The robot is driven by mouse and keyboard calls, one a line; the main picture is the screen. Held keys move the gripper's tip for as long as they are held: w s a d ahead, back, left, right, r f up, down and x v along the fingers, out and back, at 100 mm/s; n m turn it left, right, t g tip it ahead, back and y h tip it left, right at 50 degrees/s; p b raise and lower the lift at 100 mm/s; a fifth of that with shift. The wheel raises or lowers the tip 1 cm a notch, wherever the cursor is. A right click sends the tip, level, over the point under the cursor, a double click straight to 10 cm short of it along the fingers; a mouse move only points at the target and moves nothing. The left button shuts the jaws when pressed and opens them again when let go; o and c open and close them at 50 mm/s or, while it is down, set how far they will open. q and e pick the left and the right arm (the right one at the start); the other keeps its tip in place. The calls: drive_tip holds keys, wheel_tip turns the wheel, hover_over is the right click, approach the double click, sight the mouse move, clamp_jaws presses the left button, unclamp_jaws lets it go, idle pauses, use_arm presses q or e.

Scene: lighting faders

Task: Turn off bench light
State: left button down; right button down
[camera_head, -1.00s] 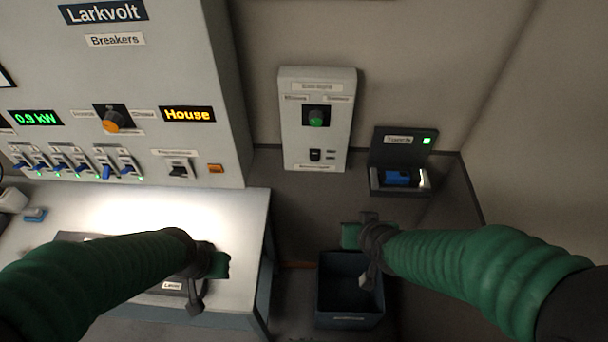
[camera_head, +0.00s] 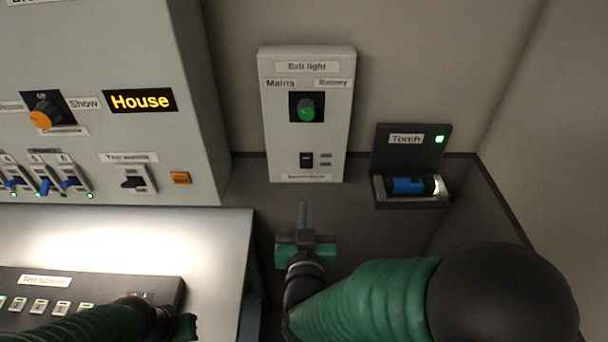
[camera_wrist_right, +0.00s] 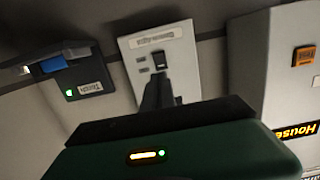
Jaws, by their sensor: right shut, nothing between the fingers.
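The bench (camera_head: 215,238) has a bright lit patch at its back. A pale wall box (camera_head: 342,120) headed "Exit light" has a green knob and, low down, a black rocker switch (camera_head: 306,160) above a label too small to read surely. The rocker also shows in the right wrist view (camera_wrist_right: 159,60). My right gripper (camera_head: 303,207) is shut and empty, pointing at the wall just below the box. In the right wrist view its fingers (camera_wrist_right: 159,88) overlap the rocker's lower edge; contact cannot be told. My left gripper (camera_head: 186,326) is low over the bench, its jaws unclear.
A torch (camera_head: 408,186) sits in a holder right of the box. The grey breaker cabinet (camera_head: 190,60) stands left, with an orange knob (camera_head: 42,116), a "House" display (camera_head: 141,101) and several switches. A dark button panel (camera_head: 100,280) lies on the bench.

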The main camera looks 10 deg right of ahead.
sight(306, 167)
drive_tip(key=p+x, duration=0.1)
drive_tip(key=x, duration=1.3)
